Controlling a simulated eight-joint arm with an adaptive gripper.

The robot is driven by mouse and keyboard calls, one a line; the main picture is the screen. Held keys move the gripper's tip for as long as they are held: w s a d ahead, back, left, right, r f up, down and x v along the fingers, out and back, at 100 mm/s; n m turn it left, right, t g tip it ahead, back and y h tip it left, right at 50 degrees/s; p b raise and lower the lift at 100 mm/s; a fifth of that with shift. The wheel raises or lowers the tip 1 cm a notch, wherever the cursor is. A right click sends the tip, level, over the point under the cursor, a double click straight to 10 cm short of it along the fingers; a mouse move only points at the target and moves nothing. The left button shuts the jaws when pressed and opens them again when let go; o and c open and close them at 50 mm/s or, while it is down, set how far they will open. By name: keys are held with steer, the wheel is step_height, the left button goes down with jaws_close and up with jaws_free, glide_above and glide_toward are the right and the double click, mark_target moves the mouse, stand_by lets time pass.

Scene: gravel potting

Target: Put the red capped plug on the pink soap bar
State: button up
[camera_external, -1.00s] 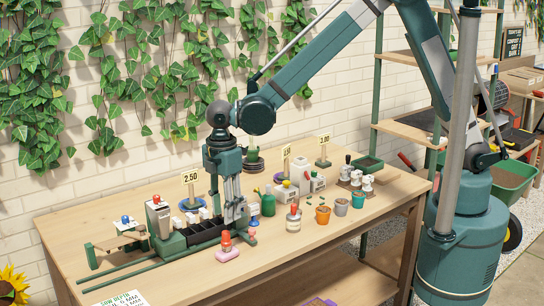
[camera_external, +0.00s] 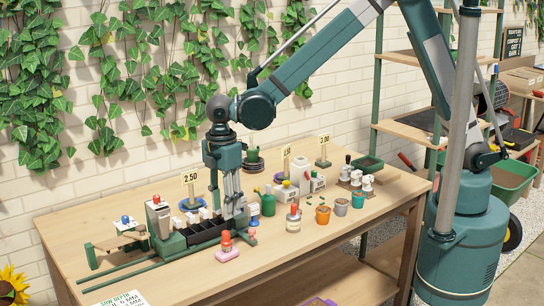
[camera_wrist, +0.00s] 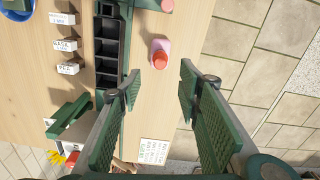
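The red capped plug (camera_external: 226,239) stands upright on the pink soap bar (camera_external: 228,255), near the front edge of the table. In the wrist view the red plug (camera_wrist: 159,60) is seen from above, with the pink soap bar (camera_wrist: 161,44) showing around and beyond it. My gripper (camera_external: 229,213) hangs above the table, behind and above the plug. In the wrist view my gripper (camera_wrist: 158,90) has its two green fingers wide apart, with nothing between them and clear of the plug.
A green stand with a black compartment tray (camera_external: 205,232) lies left of the soap bar. A white bottle with a red top (camera_external: 293,218) and an orange pot (camera_external: 323,215) stand to the right. The table front beside the soap is bare.

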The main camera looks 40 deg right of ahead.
steer(key=w+d+r+m+t+y, duration=0.1)
steer(key=w+d+r+m, duration=0.2)
steer(key=d+r, duration=0.55)
steer(key=w+d+r+m+t, duration=0.1)
steer(key=w+d+r+m, duration=0.2)
steer(key=d, duration=1)
steer(key=w+d+r+m+t+y, duration=0.1)
steer(key=w+d+r+m, duration=0.3)
steer(key=d, duration=0.7)
steer(key=s+d+r+m+t, duration=0.1)
steer(key=s+d+m, duration=0.2)
steer(key=d, duration=0.7)
steer(key=s+d+r+m+t+h, duration=0.1)
steer(key=s+d+m, duration=0.2)
steer(key=s+d, duration=0.3)
steer(key=s+d+r+m+t+h, duration=0.1)
steer(key=s+d+r+m+t, duration=0.1)
steer(key=d, duration=1.3)
steer(key=shift+s+d+m, duration=0.25)
steer(key=shift+s+m, duration=0.65)
steer(key=shift+s, duration=0.5)
steer(key=shift+f+b, duration=1.5)
